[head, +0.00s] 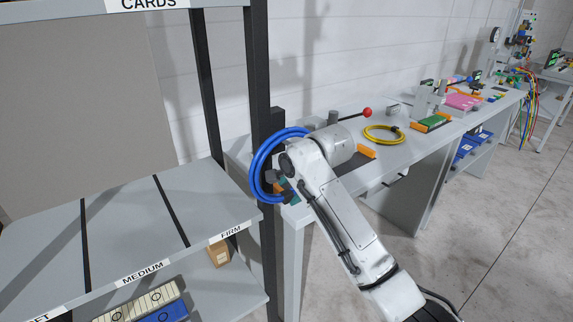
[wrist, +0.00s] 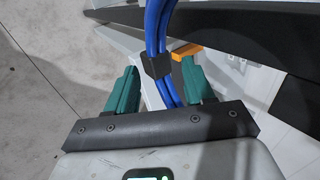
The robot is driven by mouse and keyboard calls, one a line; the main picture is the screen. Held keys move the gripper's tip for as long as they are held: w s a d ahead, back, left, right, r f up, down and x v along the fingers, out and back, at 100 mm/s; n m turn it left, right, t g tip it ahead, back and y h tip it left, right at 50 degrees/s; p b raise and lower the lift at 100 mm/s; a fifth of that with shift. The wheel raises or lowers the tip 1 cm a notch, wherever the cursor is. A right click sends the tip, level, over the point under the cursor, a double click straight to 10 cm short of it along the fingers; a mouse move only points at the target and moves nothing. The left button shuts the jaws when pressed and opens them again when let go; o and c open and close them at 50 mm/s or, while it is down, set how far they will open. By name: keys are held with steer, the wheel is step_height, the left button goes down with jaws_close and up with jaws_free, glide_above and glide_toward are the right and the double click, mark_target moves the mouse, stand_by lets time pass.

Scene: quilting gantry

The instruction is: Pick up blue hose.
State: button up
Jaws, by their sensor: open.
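The blue hose (head: 257,165) is a coil standing by the black upright post at the left end of the workbench, partly hidden behind my arm in the head view. In the wrist view, strands of the hose (wrist: 154,30) run down between the two green fingers of my gripper (wrist: 158,70). A black clip on the strands lies between the fingertips. The fingers are apart, with a gap on each side of the hose. In the head view my gripper (head: 287,190) is at the coil's lower right, mostly hidden by my wrist.
A grey shelf rack (head: 100,240) with a black post (head: 258,75) stands close on the left. The workbench (head: 400,150) behind my arm holds a yellow coil (head: 384,134), a red-knobbed lever (head: 367,112) and orange-edged trays. The floor at right is clear.

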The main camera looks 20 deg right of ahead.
steer(key=shift+w+a+f, duration=0.1)
steer(key=shift+w+f, duration=0.15)
steer(key=shift+f, duration=0.2)
jaws_close()
steer(key=shift+r, duration=0.1)
